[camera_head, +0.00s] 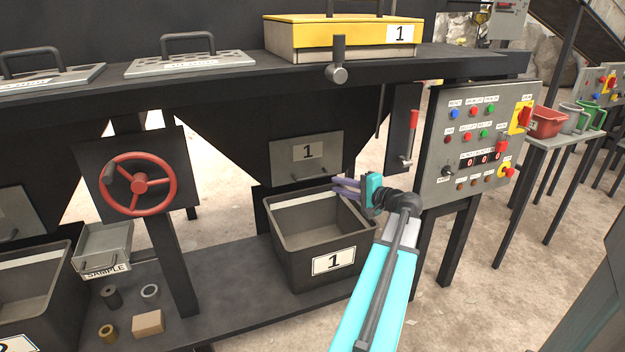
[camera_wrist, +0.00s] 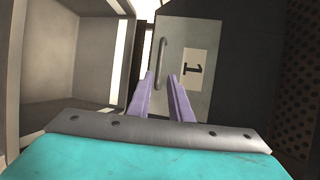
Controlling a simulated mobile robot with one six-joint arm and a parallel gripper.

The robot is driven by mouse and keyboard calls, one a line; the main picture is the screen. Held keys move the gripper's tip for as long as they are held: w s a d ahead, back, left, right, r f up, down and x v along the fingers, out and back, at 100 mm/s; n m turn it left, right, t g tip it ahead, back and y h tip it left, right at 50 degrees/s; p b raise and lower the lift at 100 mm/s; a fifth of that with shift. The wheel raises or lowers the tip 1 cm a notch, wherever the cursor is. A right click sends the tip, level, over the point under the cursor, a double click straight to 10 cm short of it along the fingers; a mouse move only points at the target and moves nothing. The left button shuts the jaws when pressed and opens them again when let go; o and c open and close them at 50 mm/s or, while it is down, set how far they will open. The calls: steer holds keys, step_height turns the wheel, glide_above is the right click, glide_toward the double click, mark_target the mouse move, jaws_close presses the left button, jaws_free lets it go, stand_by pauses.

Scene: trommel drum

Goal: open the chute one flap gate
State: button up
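The chute one flap gate (camera_head: 290,157) is a grey plate marked 1 on the dark hopper's lower front, and it hangs closed. Its bar handle (camera_head: 311,174) runs along its lower edge. In the wrist view the gate (camera_wrist: 193,103) appears turned sideways, with the handle (camera_wrist: 162,62) ahead of the fingertips. My gripper (camera_head: 334,185) is just right of and below the handle, over the rear right of the bin. In the wrist view the purple fingers (camera_wrist: 161,75) stand apart with nothing between them. The handle seems just beyond the tips; I cannot tell the exact gap.
A dark bin marked 1 (camera_head: 288,253) stands below the gate. A red-handled lever (camera_head: 411,134) and a control panel (camera_head: 451,107) are to the right. A red handwheel (camera_head: 172,187) and a sample tray (camera_head: 104,240) are left. A dark shelf (camera_head: 400,68) runs above.

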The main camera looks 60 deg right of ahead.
mark_target(313, 177)
steer(key=b+x, duration=0.1)
steer(key=x, duration=1.2)
steer(key=shift+w+d+f, duration=0.15)
steer(key=shift+w+d, duration=0.05)
